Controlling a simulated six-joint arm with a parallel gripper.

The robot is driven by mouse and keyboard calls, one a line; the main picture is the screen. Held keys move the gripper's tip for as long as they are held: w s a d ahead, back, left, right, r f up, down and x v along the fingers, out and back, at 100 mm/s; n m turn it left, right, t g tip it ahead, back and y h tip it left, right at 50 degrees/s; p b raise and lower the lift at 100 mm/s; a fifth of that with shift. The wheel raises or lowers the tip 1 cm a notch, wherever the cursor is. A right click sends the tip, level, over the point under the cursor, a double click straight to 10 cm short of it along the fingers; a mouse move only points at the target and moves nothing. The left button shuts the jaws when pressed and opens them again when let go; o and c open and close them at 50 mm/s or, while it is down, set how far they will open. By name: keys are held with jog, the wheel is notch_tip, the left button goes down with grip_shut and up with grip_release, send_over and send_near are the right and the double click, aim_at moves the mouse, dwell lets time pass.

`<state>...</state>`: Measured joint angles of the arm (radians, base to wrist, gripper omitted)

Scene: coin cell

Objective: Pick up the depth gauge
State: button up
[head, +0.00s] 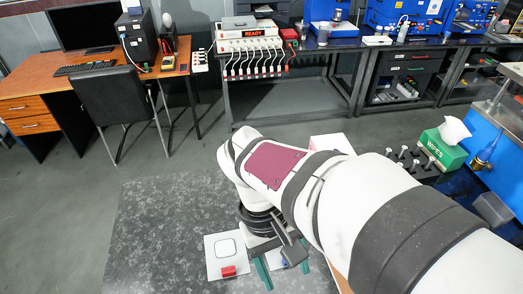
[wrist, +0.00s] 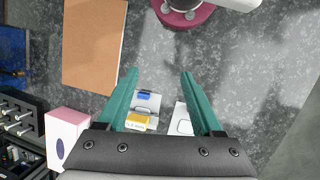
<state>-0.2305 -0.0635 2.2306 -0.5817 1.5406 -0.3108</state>
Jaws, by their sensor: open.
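I cannot pick out the depth gauge for certain. In the wrist view a small yellow-and-white item (wrist: 136,122) and a small blue item (wrist: 144,96) lie on a pale card, close to the left finger. A second white card (wrist: 181,118) lies to their right, partly hidden by the right finger. My gripper (wrist: 159,74) has its two green fingers apart, with nothing held between them. In the head view the green fingers (head: 283,266) point down near the bench top, and my arm hides much of the area around them.
A white card with a red block (head: 228,271) lies left of my gripper. A brown board (wrist: 94,45) and a pink-and-white box (wrist: 66,135) are at the left in the wrist view. A dark rack (head: 418,162) and green wipes box (head: 443,150) stand right. Speckled bench (head: 160,225) at left is bare.

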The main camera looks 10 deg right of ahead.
jog(key=w+a+f+n+t+h, duration=0.1)
jog(key=w+a+f+n+h, duration=0.2)
jog(key=w+f+n, duration=0.2)
jog(key=w+a+f+n+t+h, duration=0.2)
jog(key=w+a+f+n+h, duration=0.1)
jog(key=w+f+n+h, duration=0.1)
jog(key=w+a+f+n+t+h, duration=0.1)
jog(key=w+a+f+n+h, duration=0.2)
jog(key=n, duration=0.5)
jog(key=shift+w+a+f+t+h, duration=0.2)
jog(key=shift+w+f+h, duration=0.1)
jog(key=shift+w+f, duration=0.5)
jog(key=shift+w+a+f+t+h, duration=0.1)
jog(key=shift+w+a+f+h, duration=0.15)
jog(key=shift+w+f, duration=0.5)
jog(key=shift+n, duration=0.3)
jog(key=x, duration=0.5)
jog(key=r+x, duration=0.1)
jog(key=x, duration=0.9)
jog(key=shift+w+d, duration=0.4)
jog(key=shift+d, duration=0.15)
grip_shut()
jog(key=shift+r, duration=0.1)
